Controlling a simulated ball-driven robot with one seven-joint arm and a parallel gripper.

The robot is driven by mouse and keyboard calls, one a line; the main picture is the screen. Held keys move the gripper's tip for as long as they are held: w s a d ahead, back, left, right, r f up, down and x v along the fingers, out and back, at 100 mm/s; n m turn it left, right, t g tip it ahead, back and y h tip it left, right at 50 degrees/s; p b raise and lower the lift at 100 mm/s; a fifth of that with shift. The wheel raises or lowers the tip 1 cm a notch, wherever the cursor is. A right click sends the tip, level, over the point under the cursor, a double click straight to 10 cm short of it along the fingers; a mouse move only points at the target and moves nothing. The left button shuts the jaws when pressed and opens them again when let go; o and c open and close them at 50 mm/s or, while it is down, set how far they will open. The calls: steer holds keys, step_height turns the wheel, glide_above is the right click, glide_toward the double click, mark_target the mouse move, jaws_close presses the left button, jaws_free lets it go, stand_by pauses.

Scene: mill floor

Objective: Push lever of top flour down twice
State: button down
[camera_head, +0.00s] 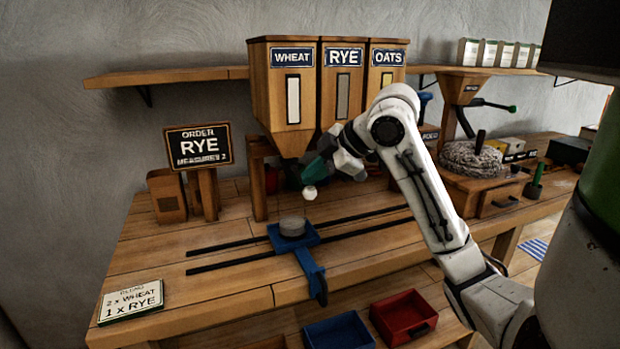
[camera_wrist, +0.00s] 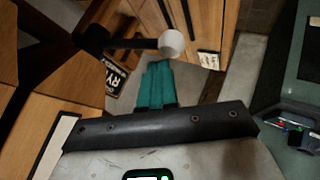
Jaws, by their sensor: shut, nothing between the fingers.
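The wheat hopper (camera_head: 289,92) is the left of three wooden bins, beside the rye hopper (camera_head: 343,85) and oats hopper (camera_head: 380,70). A lever with a white ball knob (camera_head: 309,192) shows below the wheat hopper; its dark rod and knob (camera_wrist: 171,44) also show in the wrist view. My gripper (camera_head: 313,174) has teal fingers, shut and empty, just above the knob. In the wrist view the fingertips (camera_wrist: 160,65) lie close to the knob; I cannot tell whether they touch. A card (camera_head: 132,300) reads 2 x WHEAT above 1 x RYE.
A blue carriage (camera_head: 312,262) with a round grey pan (camera_head: 292,226) sits on dark rails below the wheat hopper. An order sign (camera_head: 198,146) reads RYE, measures 2. Blue (camera_head: 338,332) and red (camera_head: 404,318) bins stand below the bench front.

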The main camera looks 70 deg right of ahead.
steer(key=shift+f+b, duration=0.95)
steer(key=shift+f, duration=0.3)
stand_by(1.1)
steer(key=shift+r, duration=0.15)
stand_by(0.4)
steer(key=shift+r+p, duration=2.5)
steer(key=shift+r, duration=0.35)
step_height(320, 180, up, 5)
steer(key=p, duration=0.4)
